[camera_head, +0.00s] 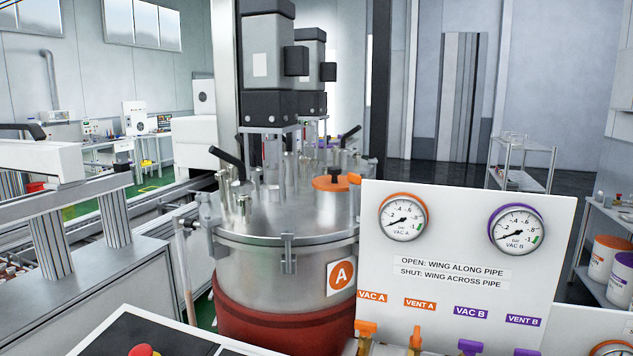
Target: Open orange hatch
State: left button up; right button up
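The orange hatch (330,184) is a round orange disc with a dark knob on the steel lid of vessel A (270,215). It appears to lie flat on a short raised neck, with an orange tab at its right side. The control panel (460,270) partly covers the vessel's right side. On it, the VAC A wing (366,328) looks wide across its pipe and the VENT A wing (415,337) looks narrow, along its pipe. The VAC A gauge (404,219) needle points to the lower left. Neither of my grippers is in view.
Tall motors (268,65) rise above the vessel lid, with several upright fittings and a black lever (227,158) at left. A conveyor frame (60,215) runs along the left. A red button (141,350) sits at the bottom edge. Shelves with buckets (610,260) stand at far right.

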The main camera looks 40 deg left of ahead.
aim_at(336, 181)
jog(key=u, duration=1.15)
